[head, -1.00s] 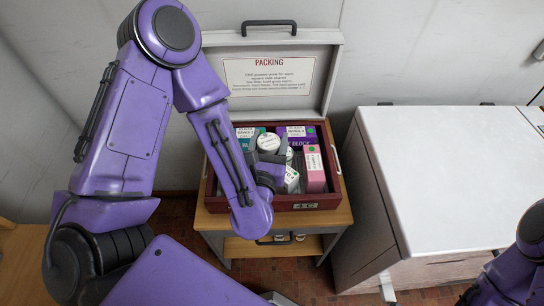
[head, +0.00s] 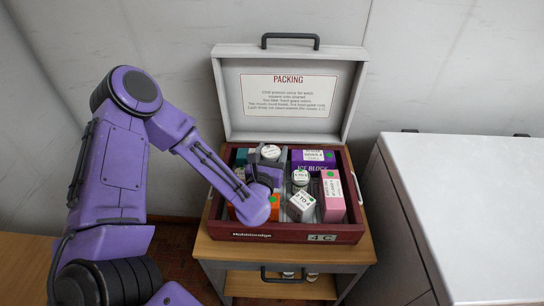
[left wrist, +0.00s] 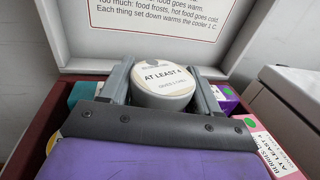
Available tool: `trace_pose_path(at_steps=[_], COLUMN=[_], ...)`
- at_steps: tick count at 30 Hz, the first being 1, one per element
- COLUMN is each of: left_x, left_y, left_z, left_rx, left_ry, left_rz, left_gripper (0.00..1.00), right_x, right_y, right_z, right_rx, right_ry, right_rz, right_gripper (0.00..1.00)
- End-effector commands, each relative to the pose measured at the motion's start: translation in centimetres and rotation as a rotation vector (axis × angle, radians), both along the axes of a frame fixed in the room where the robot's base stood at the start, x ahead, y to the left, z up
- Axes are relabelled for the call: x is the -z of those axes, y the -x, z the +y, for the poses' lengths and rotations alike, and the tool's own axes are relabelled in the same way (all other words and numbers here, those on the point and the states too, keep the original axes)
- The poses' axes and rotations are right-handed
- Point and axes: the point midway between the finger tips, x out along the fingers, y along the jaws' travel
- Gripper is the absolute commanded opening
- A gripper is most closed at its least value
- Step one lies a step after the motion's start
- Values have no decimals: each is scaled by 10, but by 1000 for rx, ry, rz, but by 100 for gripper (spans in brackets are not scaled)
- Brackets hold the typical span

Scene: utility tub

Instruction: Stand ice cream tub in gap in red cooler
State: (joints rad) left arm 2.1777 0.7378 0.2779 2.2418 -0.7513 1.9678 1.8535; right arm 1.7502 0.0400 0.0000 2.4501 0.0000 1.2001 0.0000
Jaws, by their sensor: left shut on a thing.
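The ice cream tub (head: 271,152) is white and round, with a pale lid. In the left wrist view its lid (left wrist: 162,78) reads "AT LEAST 4". My left gripper (head: 268,165) is shut on it, with a grey finger on either side. The tub is over the back left-middle part of the red cooler (head: 285,233). It looks upright. Its lower part is hidden, so I cannot tell whether it rests on the cooler floor. The gap beneath is hidden by my gripper and the tub. My right gripper is not in view.
Beside the tub are a purple ice block box (head: 313,162), a pink carton (head: 332,197), a white carton (head: 301,206) and a smaller round white lid (head: 300,177). The cooler's lid (head: 289,92) stands open behind. A white-topped cabinet (head: 465,200) stands to the right.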

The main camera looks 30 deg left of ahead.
Motion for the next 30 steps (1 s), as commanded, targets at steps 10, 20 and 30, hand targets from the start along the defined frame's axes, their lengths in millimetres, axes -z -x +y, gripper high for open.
trace_pose_path(at_steps=[10, 20, 30], left_x=[14, 24, 25], left_y=[0, 0, 0], left_z=[-1, -1, -1], left_rx=[1, 0, 0], left_ry=[1, 2, 2], left_rz=[-3, -3, -2], left_gripper=[26, 26, 87], right_x=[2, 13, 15], right_y=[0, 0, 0], right_z=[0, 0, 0], right_rx=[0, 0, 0], right_ry=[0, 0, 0], right_rz=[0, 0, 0], right_gripper=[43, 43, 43])
